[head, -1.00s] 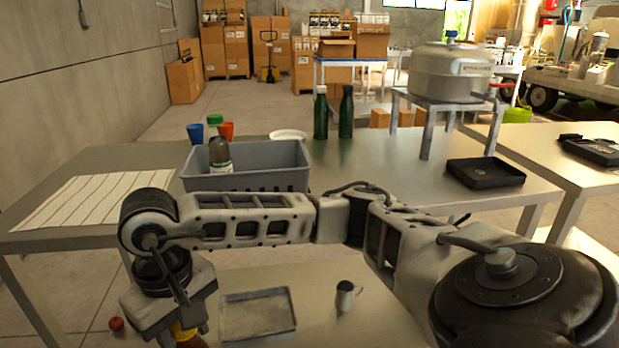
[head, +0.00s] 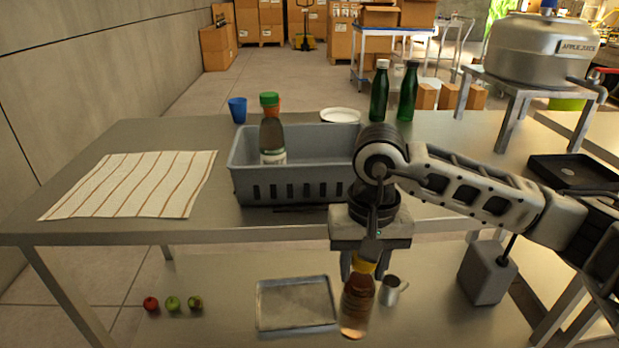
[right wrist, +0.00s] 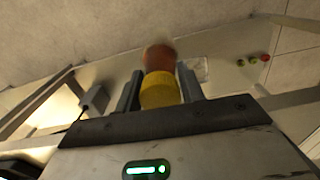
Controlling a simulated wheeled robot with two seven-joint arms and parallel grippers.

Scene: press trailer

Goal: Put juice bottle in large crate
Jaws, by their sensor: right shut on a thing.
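The juice bottle (head: 357,305) has a yellow cap and amber contents. My right gripper (head: 362,262) is shut on it at the cap end, and the bottle hangs nearly upright in front of the table, lower than the tabletop. In the right wrist view, the yellow cap (right wrist: 159,90) sits between the two fingers. The large grey crate (head: 290,190) stands on the table, behind and to the left of the gripper; my arm hides its right end. My left gripper is not in view.
A striped cloth (head: 135,185) lies left of the crate. A blue cup (head: 237,110), a white plate (head: 340,115) and two green bottles (head: 379,92) stand behind it. A metal tray (head: 296,303), a mug (head: 392,290) and small fruits (head: 173,303) are on the lower shelf.

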